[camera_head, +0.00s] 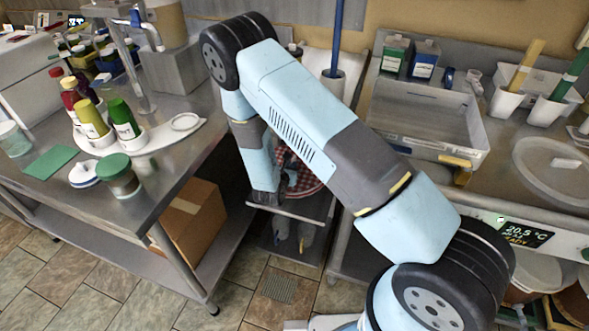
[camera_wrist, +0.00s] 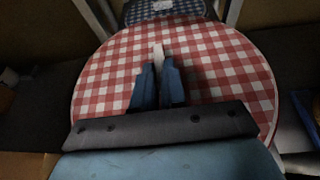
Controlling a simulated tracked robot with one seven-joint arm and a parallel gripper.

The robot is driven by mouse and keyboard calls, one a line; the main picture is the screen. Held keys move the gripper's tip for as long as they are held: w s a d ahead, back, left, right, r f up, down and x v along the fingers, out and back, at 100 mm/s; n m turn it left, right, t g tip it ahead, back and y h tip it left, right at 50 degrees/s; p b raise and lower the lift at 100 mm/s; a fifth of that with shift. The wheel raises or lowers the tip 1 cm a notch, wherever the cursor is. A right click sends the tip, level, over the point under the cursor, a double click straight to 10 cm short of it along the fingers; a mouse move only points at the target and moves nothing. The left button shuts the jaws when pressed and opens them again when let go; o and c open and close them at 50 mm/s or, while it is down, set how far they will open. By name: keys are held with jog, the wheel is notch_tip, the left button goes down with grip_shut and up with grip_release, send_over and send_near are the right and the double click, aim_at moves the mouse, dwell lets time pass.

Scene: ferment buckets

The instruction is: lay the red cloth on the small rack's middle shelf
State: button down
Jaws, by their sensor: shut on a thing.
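The red cloth (camera_wrist: 215,75) is a round red-and-white checked piece that fills most of the wrist view. Part of it shows in the head view (camera_head: 307,180), low between the two benches, behind my arm. My gripper (camera_wrist: 158,70) is over the cloth, its two fingers nearly together with a pale strip between the tips; it is shut on the cloth. The small rack (camera_head: 312,208) stands between the benches, and the cloth is at or just above one of its shelves. I cannot tell whether it rests there. My arm hides much of the rack.
A blue checked cloth (camera_wrist: 165,10) lies beyond the red one. Grey containers (camera_head: 305,236) stand on the rack's lower level. The left bench (camera_head: 160,185) holds bottles and a green-lidded jar (camera_head: 118,176), with a cardboard box (camera_head: 190,225) beneath. A clear tub (camera_head: 425,115) sits on the right bench.

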jog(key=f, duration=0.1)
jog(key=d+f, duration=0.1)
jog(key=f, duration=0.2)
jog(key=shift+w+d, duration=0.15)
jog(key=shift+w, duration=0.25)
jog(key=shift+s+f, duration=0.15)
jog(key=shift+f, duration=2.55)
jog(key=shift+f, duration=0.15)
jog(key=c, duration=1.2)
grip_release()
jog(key=shift+s+r, duration=0.25)
jog(key=shift+r, duration=0.05)
jog(key=v, duration=1.1)
jog(key=shift+s+a+r, duration=0.1)
jog(key=shift+s+a, duration=0.05)
jog(key=shift+a, duration=0.05)
